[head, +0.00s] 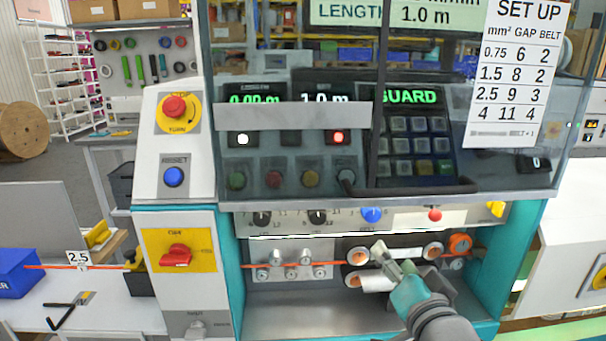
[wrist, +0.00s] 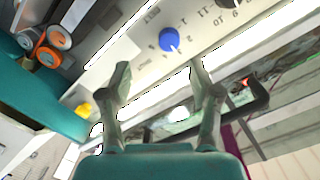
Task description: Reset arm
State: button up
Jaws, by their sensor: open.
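My gripper (head: 388,262) is in front of the lower opening of a teal and white cable machine (head: 226,270), just below its knob strip. In the wrist view my gripper (wrist: 158,82) is open, with nothing between its two fingers. A blue knob (wrist: 169,39) shows just beyond the fingers there, and in the head view the blue knob (head: 371,214) sits above my gripper. An orange cable (head: 330,264) runs across the opening through small rollers (head: 291,258). Belt rollers (head: 356,256) sit beside and partly behind my gripper.
A clear guard (head: 290,150) with a dark handle (head: 420,189) covers the panel above. A red emergency stop (head: 175,107) and blue reset button (head: 173,177) are at left. A setup chart (head: 517,72) hangs upper right. A bench (head: 100,310) with tools stands at left.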

jog(key=s+f+n+g, duration=0.1)
jog(key=s+f+n, duration=0.1)
jog(key=s+f, duration=0.8)
jog(key=s+f+n, duration=0.1)
jog(key=s+f, duration=0.4)
jog(key=f, duration=0.9)
jog(key=s+f+n, duration=0.2)
jog(key=s, duration=1.1)
jog(key=s+f+n+g, duration=0.1)
jog(key=s+f+n, duration=0.1)
jog(key=s, duration=1.1)
jog(key=shift+s+a+f, duration=0.15)
jog(key=shift+s+f, duration=0.15)
jog(key=shift+f, duration=0.25)
